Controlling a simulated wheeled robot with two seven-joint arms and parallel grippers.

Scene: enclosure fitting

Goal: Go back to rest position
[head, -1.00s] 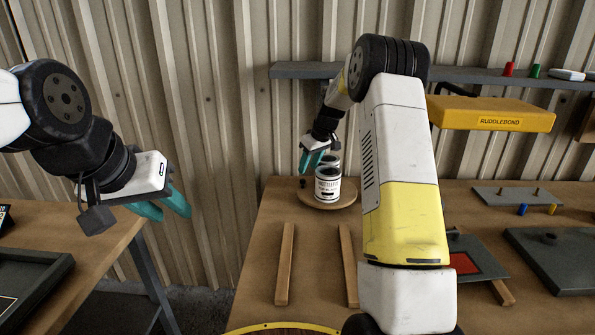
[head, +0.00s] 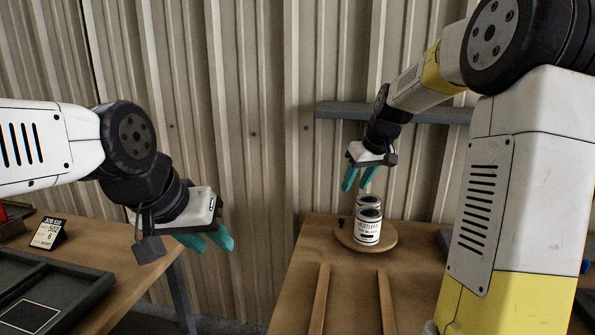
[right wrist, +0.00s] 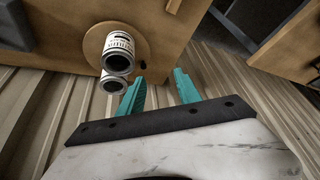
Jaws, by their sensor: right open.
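My right gripper (head: 356,180) is open and empty, a little above and behind two labelled cans. The front can (head: 367,228) and the rear can (head: 369,202) stand on a round wooden board (head: 389,241). In the right wrist view, the open teal fingers (right wrist: 159,84) have nothing between them, with the front can (right wrist: 118,52) and rear can (right wrist: 111,84) to their left. My left gripper (head: 210,241) hangs at the left, with its teal fingers apart and empty, clear of the tables.
The wooden bench (head: 290,280) carries two wooden rails (head: 319,298) in front of the board. A grey wall shelf (head: 335,111) runs behind my right arm. A left table holds a dark tray (head: 85,285) and a small sign (head: 48,233). My right arm hides the bench's right side.

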